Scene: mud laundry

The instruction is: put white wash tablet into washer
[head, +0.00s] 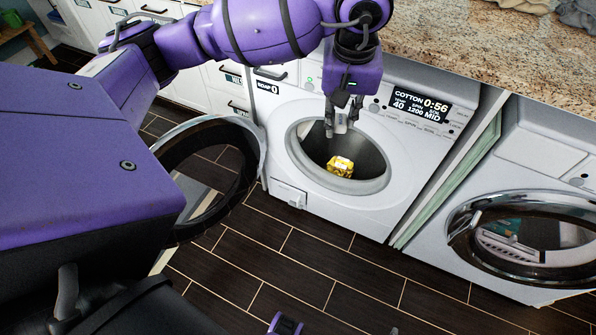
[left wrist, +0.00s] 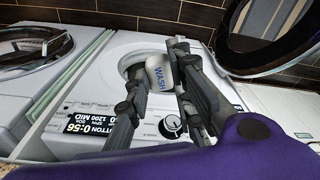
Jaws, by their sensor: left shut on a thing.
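My left gripper (head: 341,128) hangs in front of the open round door opening of the washer (head: 405,165), fingers pointing down. In the left wrist view, my left gripper (left wrist: 155,68) is shut on the white wash tablet (left wrist: 160,76), which has blue WASH lettering. In the head view the fingers mostly hide the tablet. The washer's drum is dark inside, and a yellow item (head: 340,166) lies at its lower lip. The washer's door (head: 252,150) stands swung open to the left.
A second front-loading machine (head: 520,160) with a round glass door stands at the right, past a narrow gap. A granite counter (head: 450,35) runs above. White drawers (head: 215,80) are at the left. The dark tiled floor (head: 290,260) in front is mostly clear.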

